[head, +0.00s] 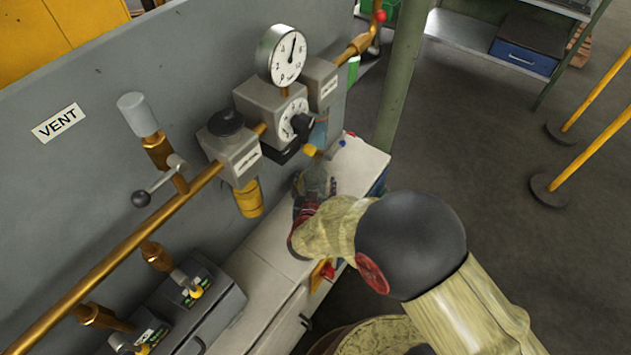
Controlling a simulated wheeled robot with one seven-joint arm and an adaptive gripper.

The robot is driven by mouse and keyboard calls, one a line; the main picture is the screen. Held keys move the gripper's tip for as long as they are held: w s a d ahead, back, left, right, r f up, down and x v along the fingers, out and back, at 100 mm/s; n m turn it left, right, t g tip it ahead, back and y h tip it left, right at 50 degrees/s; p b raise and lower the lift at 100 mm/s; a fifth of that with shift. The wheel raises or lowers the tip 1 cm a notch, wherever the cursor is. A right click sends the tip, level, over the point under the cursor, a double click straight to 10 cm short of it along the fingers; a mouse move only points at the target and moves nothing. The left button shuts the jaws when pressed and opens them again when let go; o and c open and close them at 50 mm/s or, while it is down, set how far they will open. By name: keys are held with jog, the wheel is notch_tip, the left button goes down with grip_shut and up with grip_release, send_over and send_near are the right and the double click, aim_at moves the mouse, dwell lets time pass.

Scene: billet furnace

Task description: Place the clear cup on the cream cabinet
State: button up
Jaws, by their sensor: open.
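The cream cabinet (360,160) stands against the grey panel in the middle of the head view, its pale top partly covered by my arm. A grey, see-through round shape that looks like the clear cup (318,181) is at the cabinet top, right at my gripper's fingers. My gripper (305,188), dark with red parts, is open at the cup. My wrist and forearm hide part of the fingers. I cannot tell whether the fingers touch the cup.
A pressure gauge (281,54), valve blocks and a yellow-bottomed regulator (248,198) hang on the panel close above my gripper. A copper pipe (120,255) runs along the left. A green post (400,75) rises behind the cabinet.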

jog(key=p+v, duration=0.5)
jog(key=v, duration=0.7)
dwell(0.3)
